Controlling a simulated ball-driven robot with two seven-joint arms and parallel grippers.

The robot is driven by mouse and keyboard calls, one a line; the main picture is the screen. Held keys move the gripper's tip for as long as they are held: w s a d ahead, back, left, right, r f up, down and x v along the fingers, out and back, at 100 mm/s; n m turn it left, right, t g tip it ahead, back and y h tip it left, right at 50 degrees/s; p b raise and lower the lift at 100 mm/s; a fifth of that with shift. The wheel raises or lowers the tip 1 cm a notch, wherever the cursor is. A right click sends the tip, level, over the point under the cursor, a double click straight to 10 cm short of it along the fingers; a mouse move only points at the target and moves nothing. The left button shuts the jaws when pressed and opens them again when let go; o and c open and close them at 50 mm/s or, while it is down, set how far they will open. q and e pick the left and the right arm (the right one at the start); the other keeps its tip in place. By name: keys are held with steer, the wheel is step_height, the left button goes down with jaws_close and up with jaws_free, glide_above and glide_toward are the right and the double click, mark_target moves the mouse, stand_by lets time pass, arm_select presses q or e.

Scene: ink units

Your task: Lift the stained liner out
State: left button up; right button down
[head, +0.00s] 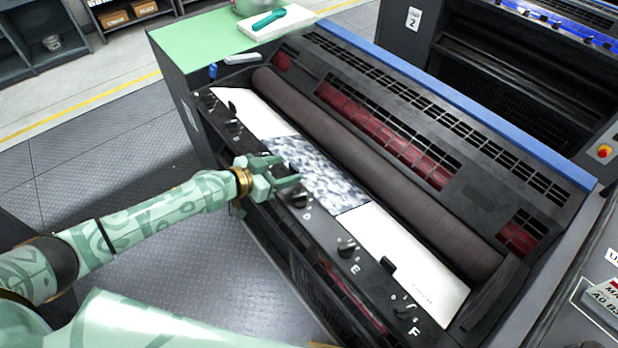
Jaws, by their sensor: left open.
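The stained liner (328,180) is a white sheet mottled blue-grey. It lies in the long trough of the ink unit (440,130), beside the dark roller, between two clean white liners, one to the upper left (252,112) and one to the lower right (405,255). My left gripper (289,170) is open at the liner's near left edge, above the row of knobs. It hides a small part of that edge. I cannot tell whether its fingers touch the liner. My right gripper is not in view.
Black knobs (347,247) marked with letters line the near rail. The dark roller (380,170) runs along the far side of the liners. A green top (190,50) at the upper left holds a white block (290,22) with a teal tool. Grey floor is open at left.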

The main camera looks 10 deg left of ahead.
mark_target(293, 167)
arm_select(q)
steer(key=b+x, duration=0.1)
steer(key=x, duration=0.3)
steer(key=shift+w+d+f, duration=0.1)
steer(key=shift+w+f, duration=0.2)
steer(key=shift+w, duration=0.05)
steer(key=shift+s+r, duration=0.1)
steer(key=shift+c, duration=1.2)
jaws_close()
